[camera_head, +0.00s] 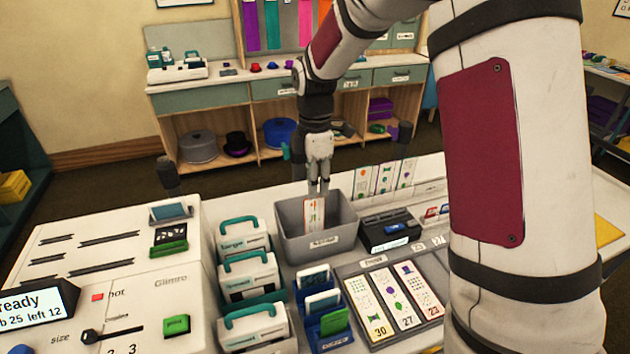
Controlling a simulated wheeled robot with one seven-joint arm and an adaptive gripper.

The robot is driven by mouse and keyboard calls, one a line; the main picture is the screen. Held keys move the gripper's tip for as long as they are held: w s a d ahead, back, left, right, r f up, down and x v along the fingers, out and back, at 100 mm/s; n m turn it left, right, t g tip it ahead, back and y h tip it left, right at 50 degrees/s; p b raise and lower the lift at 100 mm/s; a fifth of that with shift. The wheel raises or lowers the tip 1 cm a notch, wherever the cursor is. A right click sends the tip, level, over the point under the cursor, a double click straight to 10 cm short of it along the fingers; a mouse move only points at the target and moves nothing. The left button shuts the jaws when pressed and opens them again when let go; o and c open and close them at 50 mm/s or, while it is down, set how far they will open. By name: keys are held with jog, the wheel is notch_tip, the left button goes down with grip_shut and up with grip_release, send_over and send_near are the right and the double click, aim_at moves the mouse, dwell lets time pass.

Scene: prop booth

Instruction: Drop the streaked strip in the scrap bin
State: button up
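My gripper (318,190) points down over the grey bin (294,244), its fingers close together at the top edge of a white strip. The strip (314,214) hangs upright from the fingertips and carries small reddish-orange marks. It shows against the inside of the bin, and its lower end is around rim level or inside; I cannot tell exactly. Any streaks on it are too small to make out. The bin has a white label on its front wall, too small to read. The bin's floor is hidden.
Teal-handled cases (246,275) stand left of the bin, beside a white machine (120,258). A black box (390,231) is at its right. A tray (354,292) of printed strips numbered 30, 27 and 23 lies in front. Three printed cards (384,178) stand behind.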

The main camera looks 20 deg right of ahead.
notch_tip(320, 180, up, 12)
dwell(0.6)
dwell(0.6)
jog(key=s+r+m+t, duration=0.1)
jog(key=s+r+m, duration=0.35)
jog(key=s, duration=0.35)
jog(key=s+r+m+t, duration=0.2)
jog(key=s+r+m, duration=0.1)
jog(key=s+m, duration=0.3)
jog(key=s+f+m+t, duration=0.2)
jog(key=s+m, duration=0.5)
jog(key=s, duration=0.7)
jog(key=shift+s+f, duration=0.15)
jog(key=shift+f, duration=0.6)
jog(key=shift+d+m, duration=0.1)
jog(key=shift+m, duration=0.15)
